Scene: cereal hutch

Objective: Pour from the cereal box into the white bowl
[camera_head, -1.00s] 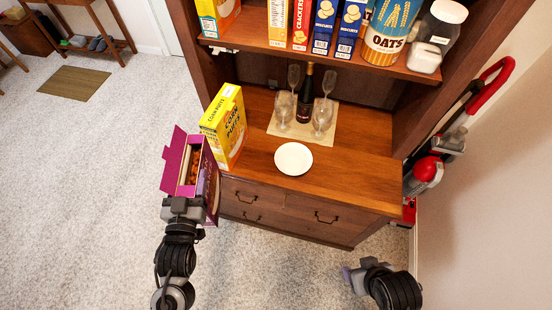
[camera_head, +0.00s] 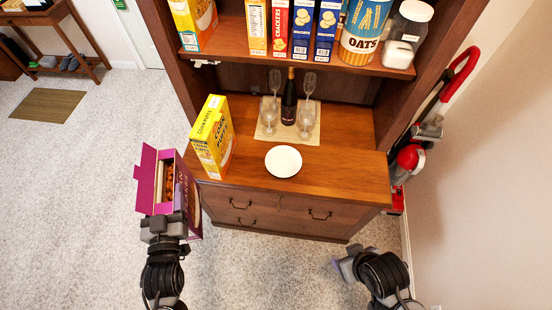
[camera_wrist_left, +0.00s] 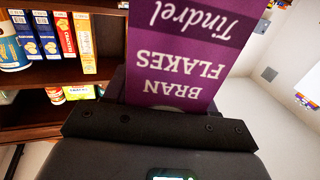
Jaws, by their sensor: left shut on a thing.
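An open purple bran flakes box (camera_head: 188,199) is held upright off the left front of the hutch, with brown cereal showing inside its open top. My left gripper (camera_head: 166,222) is shut on it; the box's printed side also fills the upper middle of the left wrist view (camera_wrist_left: 180,60). The white bowl (camera_head: 283,161) sits on the wooden counter, to the right of the box and apart from it. I cannot see into it clearly. My right gripper (camera_head: 347,267) is low at the right, in front of the hutch and away from the bowl; its fingers are too unclear to judge.
A yellow corn puffs box (camera_head: 212,138) stands on the counter between the purple box and the bowl. Behind the bowl, a bottle (camera_head: 289,98) and several glasses stand on a mat (camera_head: 268,134). A shelf (camera_head: 281,54) of boxes and jars hangs above. The counter's right side is clear.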

